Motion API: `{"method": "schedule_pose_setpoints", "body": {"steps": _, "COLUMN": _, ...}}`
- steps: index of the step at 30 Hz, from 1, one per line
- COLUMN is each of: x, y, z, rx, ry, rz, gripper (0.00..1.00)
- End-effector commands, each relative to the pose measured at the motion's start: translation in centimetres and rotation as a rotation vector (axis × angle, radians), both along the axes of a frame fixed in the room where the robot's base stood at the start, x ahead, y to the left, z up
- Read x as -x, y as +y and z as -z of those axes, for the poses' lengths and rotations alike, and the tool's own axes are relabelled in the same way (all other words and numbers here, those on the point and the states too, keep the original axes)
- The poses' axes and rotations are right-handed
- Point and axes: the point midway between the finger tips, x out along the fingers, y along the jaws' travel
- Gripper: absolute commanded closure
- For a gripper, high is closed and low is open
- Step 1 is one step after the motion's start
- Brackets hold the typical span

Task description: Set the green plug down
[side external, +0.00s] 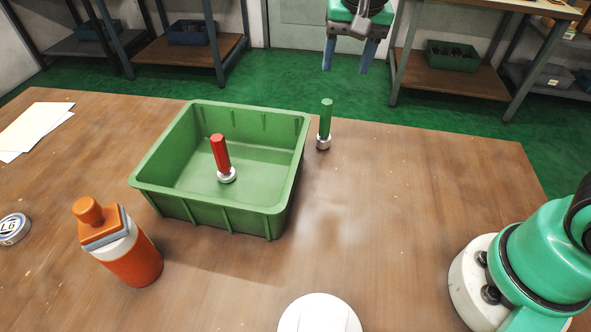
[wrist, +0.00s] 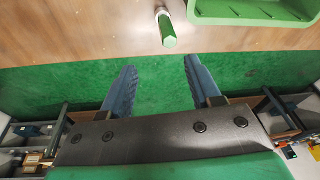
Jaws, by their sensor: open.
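The green plug (side external: 326,118) stands upright on the table, just right of the green bin, with a metal ring (side external: 323,143) around its lower end. In the wrist view the green plug (wrist: 167,30) shows end-on near the top, beyond the fingertips. My gripper (side external: 346,70) is open and empty, with its blue fingers apart. It is above and behind the plug, clear of it. The fingers also show apart in the wrist view (wrist: 160,62). A red plug (side external: 220,152) stands in the green bin with a metal ring (side external: 227,175) around its lower end, tilted slightly.
The green bin (side external: 275,208) stands on the wooden table (side external: 400,220). An orange bottle (side external: 135,262) is at the front left, with a round tin (side external: 13,229) at the left edge. Paper (side external: 35,127) lies at the back left. A white round object (side external: 318,316) is at the front. The table right of the plug is clear.

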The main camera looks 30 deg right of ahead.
Motion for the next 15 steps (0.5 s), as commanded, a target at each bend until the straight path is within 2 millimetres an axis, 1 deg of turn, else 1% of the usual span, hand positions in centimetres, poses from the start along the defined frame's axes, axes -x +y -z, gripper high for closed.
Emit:
{"method": "schedule_pose_setpoints", "body": {"steps": 1, "x": 1.3, "y": -0.5, "z": 0.1, "rx": 0.004, "ry": -0.039, "rz": -0.065, "gripper": 0.44}}
{"method": "schedule_pose_setpoints", "body": {"steps": 3, "x": 2.9, "y": -1.1, "z": 0.4, "rx": 0.018, "ry": -0.106, "rz": -0.174, "gripper": 0.44}}
{"method": "schedule_pose_setpoints", "body": {"steps": 7, "x": 5.4, "y": -1.8, "z": 1.6, "rx": 0.07, "ry": -0.225, "rz": -0.357, "gripper": 0.44}}
{"method": "schedule_pose_setpoints", "body": {"steps": 10, "x": 6.8, "y": -2.2, "z": 2.6, "rx": 0.118, "ry": -0.297, "rz": -0.462, "gripper": 0.44}}
{"method": "schedule_pose_setpoints", "body": {"steps": 15, "x": 7.8, "y": -2.5, "z": 3.7, "rx": 0.176, "ry": -0.361, "rz": -0.559, "gripper": 0.44}}
